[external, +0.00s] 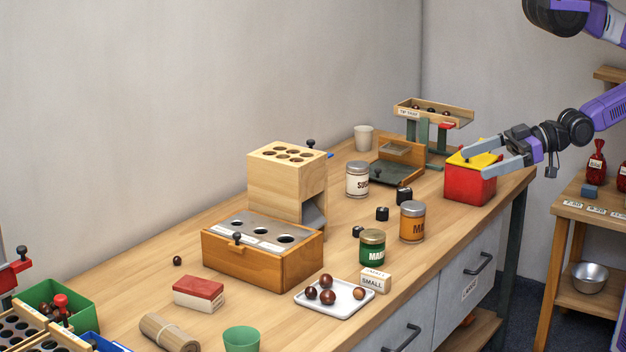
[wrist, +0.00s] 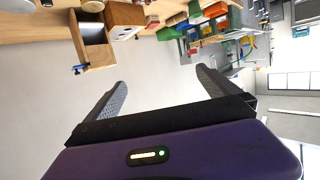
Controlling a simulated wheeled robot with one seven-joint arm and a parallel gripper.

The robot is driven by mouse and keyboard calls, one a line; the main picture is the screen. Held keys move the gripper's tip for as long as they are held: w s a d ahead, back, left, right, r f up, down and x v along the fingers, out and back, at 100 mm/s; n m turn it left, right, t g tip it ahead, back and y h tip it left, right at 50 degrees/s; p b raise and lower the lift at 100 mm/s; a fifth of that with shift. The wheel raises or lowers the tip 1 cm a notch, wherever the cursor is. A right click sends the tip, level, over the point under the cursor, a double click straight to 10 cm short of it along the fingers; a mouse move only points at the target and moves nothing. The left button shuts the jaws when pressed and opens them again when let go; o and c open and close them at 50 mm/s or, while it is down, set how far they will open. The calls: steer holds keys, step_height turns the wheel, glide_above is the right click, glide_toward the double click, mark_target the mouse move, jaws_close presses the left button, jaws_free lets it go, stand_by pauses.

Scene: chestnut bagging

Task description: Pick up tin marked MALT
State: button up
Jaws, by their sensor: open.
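An orange tin with a grey lid (external: 412,222) stands upright on the bench; its label shows only "MA" before it curves out of sight. A green tin (external: 372,248) stands to its left and nearer the camera, its label also starting with "MA". A white tin (external: 357,180) with a label starting "SU" stands farther back. My gripper (external: 462,162) is open and empty, high at the right, in front of the red and yellow box in the picture and beyond the orange tin. Its spread fingers show in the wrist view (wrist: 160,80) with nothing between them.
A red box with a yellow top (external: 470,184) stands near my gripper. Small black pieces (external: 382,214) lie beside the tins. A white tray of chestnuts (external: 345,308) and a "SMALL" block (external: 375,281) sit before the green tin. A wooden holed box (external: 262,262) stands left.

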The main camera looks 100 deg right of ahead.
steer(key=shift+c, duration=0.4)
steer(key=c, duration=0.3)
steer(key=m+g+h, duration=0.4)
steer(key=m+h, duration=0.5)
steer(key=h, duration=0.1)
glide_toward(423, 218)
steer(key=b+x, duration=0.1)
steer(key=x, duration=0.7)
steer(key=shift+w+d+f, duration=0.1)
steer(key=shift+w+d, duration=0.1)
steer(key=shift+w, duration=0.15)
steer(key=shift+x, duration=1.15)
steer(key=shift+s+d+p+x, duration=0.1)
steer(key=shift+p+x, duration=0.15)
steer(key=shift+x, duration=0.6)
steer(key=shift+s+d+p+x, duration=0.1)
steer(key=shift+s+p+x, duration=0.1)
steer(key=shift+x, duration=0.65)
steer(key=shift+s+d+p+x, duration=0.1)
steer(key=shift+p+x, duration=0.15)
steer(key=shift+x, duration=0.65)
